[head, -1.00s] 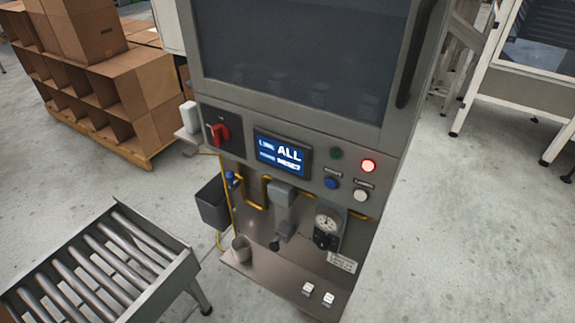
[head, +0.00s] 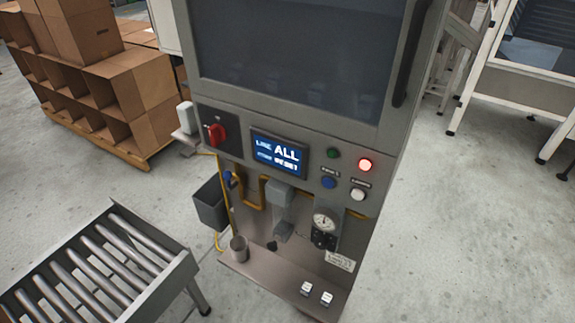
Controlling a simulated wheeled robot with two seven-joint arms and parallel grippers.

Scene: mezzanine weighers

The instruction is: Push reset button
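The grey machine cabinet (head: 231,165) stands in the middle of the head view. Its panel carries a blue button (head: 328,182) with a small label above it that seems to read "Reset", though the text is blurred. A white button (head: 357,195) sits to its right, under another label. Above them are a dark green button or lamp (head: 333,153) and a brightly lit red one (head: 365,165). Neither of my grippers shows.
A red rotary switch (head: 216,133) is left of the screen. A gauge (head: 325,221) and a metal shelf (head: 275,272) with a cup (head: 239,248) are below. A roller conveyor (head: 115,270) stands at lower left, cartons (head: 140,90) behind.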

